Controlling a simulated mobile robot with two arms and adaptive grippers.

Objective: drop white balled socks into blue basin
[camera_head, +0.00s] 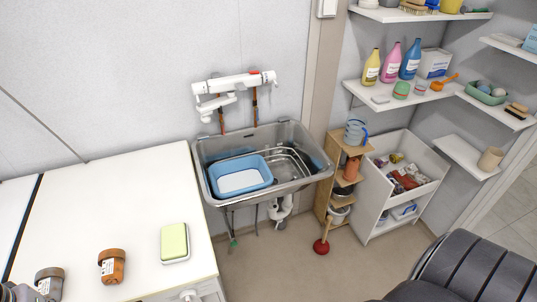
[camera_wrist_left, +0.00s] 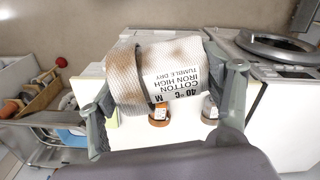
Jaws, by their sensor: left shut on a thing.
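The white balled socks (camera_wrist_left: 150,72) carry a printed care label and some brownish stains. In the left wrist view my left gripper (camera_wrist_left: 168,95) is shut on them, one finger at each side. The blue basin (camera_head: 264,181) stands inside the metal sink (camera_head: 291,188) in the head view, its pale bottom bare. The basin (camera_wrist_left: 72,138) also shows at the left of the left wrist view, well to the side of the held socks. I cannot make out the held socks for sure in the head view. My right gripper is not in view.
On the white worktop (camera_head: 90,215) sit an orange-brown labelled bundle (camera_head: 112,267), a greyish labelled bundle (camera_head: 48,281) and a green-topped block (camera_head: 174,241). A white tap (camera_head: 235,83) hangs above the sink. A wooden shelf unit (camera_head: 335,170) stands right of it.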

